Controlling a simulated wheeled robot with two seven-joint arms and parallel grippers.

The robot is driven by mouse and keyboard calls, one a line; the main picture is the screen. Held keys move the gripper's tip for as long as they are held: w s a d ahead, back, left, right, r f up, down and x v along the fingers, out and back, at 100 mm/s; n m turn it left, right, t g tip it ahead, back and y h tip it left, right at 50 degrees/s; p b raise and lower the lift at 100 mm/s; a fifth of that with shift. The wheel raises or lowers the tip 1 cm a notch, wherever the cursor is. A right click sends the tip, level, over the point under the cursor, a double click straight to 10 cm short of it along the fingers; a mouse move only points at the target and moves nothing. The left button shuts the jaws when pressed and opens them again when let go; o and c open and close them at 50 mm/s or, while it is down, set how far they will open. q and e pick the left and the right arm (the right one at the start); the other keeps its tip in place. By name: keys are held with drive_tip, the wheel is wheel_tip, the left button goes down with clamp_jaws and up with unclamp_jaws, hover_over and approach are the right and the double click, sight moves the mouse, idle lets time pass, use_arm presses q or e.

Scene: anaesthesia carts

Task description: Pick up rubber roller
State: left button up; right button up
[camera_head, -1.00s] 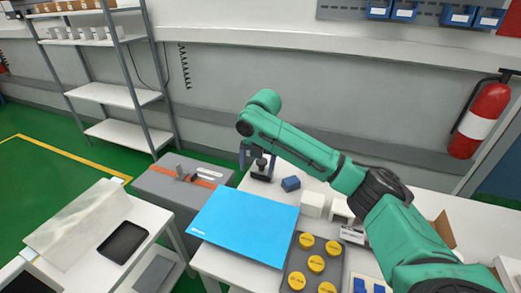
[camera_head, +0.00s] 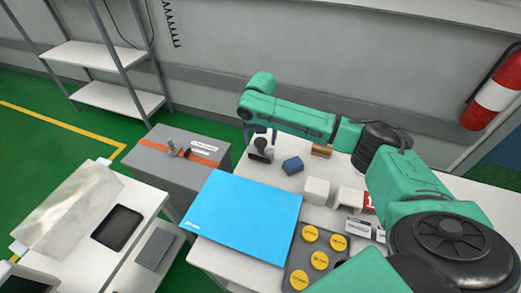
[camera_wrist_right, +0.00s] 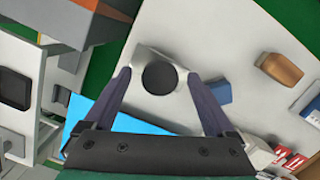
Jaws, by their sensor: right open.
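A small object with a dark, knob-like top (camera_head: 261,145) and a paler base stands near the far left of the white table; it is the likeliest rubber roller, but its shape is not clear enough to be sure. My right gripper (camera_head: 259,136) is above it, pointing down, with its fingers on either side of the top. In the right wrist view the gripper (camera_wrist_right: 158,78) is open, and the dark round top (camera_wrist_right: 159,77) on a grey body shows between the fingertips, with gaps on both sides. My left gripper is not in view.
A blue block (camera_head: 292,165) lies just right of the object, with a brown piece (camera_head: 322,150) farther right. A blue folder (camera_head: 243,217) and a tray of yellow discs (camera_head: 299,262) lie nearer. A grey case (camera_head: 160,172) stands left.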

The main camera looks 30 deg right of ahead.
drive_tip(key=shift+f, duration=1.1)
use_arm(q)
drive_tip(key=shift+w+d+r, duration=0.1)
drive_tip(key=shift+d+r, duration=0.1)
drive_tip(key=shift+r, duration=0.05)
use_arm(e)
drive_tip(key=shift+f, duration=0.1)
drive_tip(key=shift+w, duration=0.1)
clamp_jaws()
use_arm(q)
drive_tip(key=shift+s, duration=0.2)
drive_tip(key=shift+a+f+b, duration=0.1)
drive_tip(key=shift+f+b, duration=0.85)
use_arm(e)
wheel_tip(320, 180, up, 20)
